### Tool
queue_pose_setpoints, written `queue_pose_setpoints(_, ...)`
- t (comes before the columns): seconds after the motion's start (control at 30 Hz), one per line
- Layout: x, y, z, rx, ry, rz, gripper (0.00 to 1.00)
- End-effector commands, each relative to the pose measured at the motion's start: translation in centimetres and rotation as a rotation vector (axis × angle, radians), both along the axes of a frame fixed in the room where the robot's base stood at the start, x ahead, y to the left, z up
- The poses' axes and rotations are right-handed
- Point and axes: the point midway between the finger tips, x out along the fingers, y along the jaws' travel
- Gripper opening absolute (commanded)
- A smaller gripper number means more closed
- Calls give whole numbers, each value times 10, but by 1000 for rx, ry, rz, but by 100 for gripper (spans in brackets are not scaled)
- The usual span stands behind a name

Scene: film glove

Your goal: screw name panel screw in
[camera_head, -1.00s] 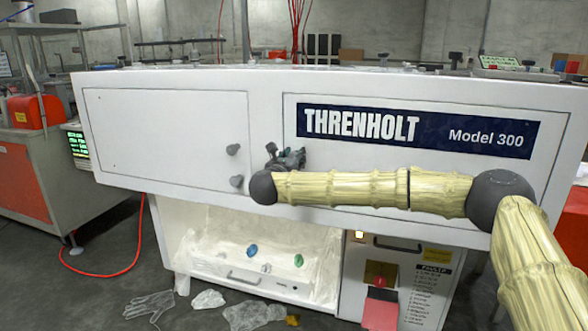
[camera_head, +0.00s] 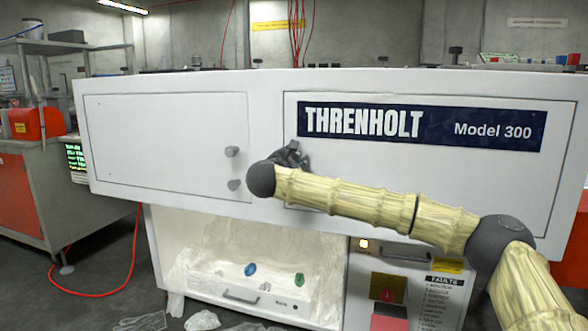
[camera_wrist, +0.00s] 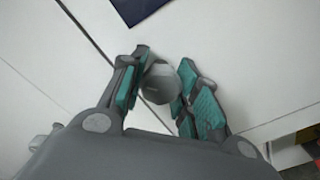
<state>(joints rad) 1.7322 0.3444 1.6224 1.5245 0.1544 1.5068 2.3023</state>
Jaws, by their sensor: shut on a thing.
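The name panel (camera_head: 420,185) is the white right-hand door on the machine front, with a dark blue THRENHOLT plate (camera_head: 420,128) on it. My gripper (camera_head: 291,150) is at the panel's left edge, just below the plate's left end. In the wrist view, the gripper (camera_wrist: 165,66) is shut on a grey round-headed screw (camera_wrist: 159,82), between its teal-padded fingers. The screw's head hides its shaft, and I cannot tell how deep it sits. In the head view, my gripper and wrist hide the screw.
Below is an open white bay (camera_head: 225,245) with a drawer. A bench (camera_head: 50,180) stands at far left.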

Motion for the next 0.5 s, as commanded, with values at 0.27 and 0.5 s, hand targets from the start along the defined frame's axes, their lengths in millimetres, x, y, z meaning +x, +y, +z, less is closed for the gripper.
queue_pose_setpoints(0.27,1,1,-8,248,-77,0,8)
queue_pose_setpoints(0.5,1,1,-6,448,-142,0,8)
